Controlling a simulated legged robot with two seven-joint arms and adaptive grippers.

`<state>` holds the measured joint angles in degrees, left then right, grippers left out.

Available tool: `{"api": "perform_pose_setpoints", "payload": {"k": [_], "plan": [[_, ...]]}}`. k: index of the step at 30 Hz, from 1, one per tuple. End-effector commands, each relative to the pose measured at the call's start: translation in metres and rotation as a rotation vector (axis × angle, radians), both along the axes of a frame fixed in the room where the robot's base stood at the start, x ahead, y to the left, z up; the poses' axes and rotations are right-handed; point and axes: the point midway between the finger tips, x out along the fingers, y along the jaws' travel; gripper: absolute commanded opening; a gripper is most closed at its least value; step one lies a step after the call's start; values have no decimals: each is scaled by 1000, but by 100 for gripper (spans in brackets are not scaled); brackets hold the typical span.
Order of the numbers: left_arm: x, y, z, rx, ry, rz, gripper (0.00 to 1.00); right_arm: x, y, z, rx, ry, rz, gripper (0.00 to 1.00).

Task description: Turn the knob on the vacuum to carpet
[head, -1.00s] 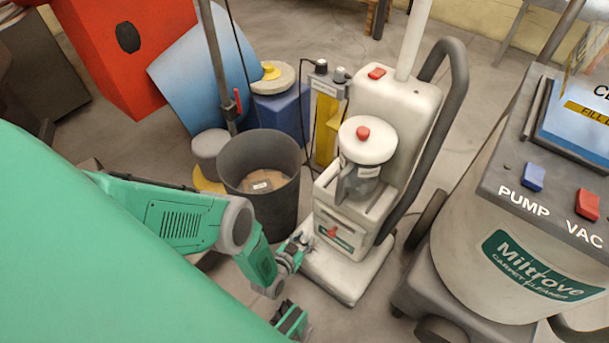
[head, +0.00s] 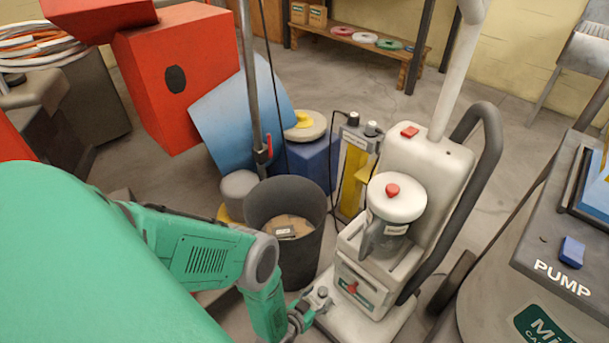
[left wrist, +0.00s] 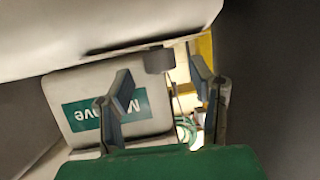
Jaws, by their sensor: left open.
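The vacuum (head: 425,175) is a white upright machine with a clear canister, a red button on top and a dark hose. A small red knob (head: 352,287) sits on its lower front beside a green label. My left gripper (head: 308,308) is low at the vacuum's left front, partly cut off by the bottom edge. In the left wrist view its two fingers (left wrist: 163,80) are apart and empty. A dark grey cylinder (left wrist: 159,60) shows beyond and between the fingertips, by the white body with an upside-down green label (left wrist: 100,110). I cannot tell whether the fingers touch it. My right gripper is out of view.
A dark bin (head: 318,235) stands close behind my left arm. A grey carpet cleaner (head: 500,290) is at the right. A blue box (head: 312,165), a yellow-fronted unit (head: 352,180) and a red box (head: 180,75) stand behind. Open floor lies toward the back bench (head: 345,35).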

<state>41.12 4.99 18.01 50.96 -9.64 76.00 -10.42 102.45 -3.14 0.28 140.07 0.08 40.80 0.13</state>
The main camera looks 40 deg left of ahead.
Motion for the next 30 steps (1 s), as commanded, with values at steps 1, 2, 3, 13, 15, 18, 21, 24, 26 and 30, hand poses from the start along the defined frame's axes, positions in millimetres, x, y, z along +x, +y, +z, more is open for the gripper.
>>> {"api": "perform_pose_setpoints", "payload": {"k": [1, 2, 3, 13, 15, 18, 21, 24, 26, 30], "plan": [[-10, 0, 3, -1, 5, -1, 49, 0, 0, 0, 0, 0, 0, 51], [-15, 0, 5, 0, 4, -1, 49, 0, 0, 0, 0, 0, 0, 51], [-23, -1, 8, 1, 4, 0, 49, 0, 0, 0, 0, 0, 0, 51], [-75, -4, 30, 1, 2, 0, 49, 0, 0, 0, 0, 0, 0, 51], [-80, -4, 32, 2, 2, -1, 49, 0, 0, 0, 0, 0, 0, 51], [-83, -4, 33, 2, 1, -1, 49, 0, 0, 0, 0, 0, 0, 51], [-84, -4, 34, 2, 2, -1, 49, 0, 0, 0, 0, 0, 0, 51], [-84, -4, 34, 2, 1, -1, 49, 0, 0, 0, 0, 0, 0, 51], [-84, -4, 34, 2, 1, -1, 49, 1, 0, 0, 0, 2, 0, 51], [-73, -2, 36, 16, 34, -9, 49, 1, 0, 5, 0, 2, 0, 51]]}}
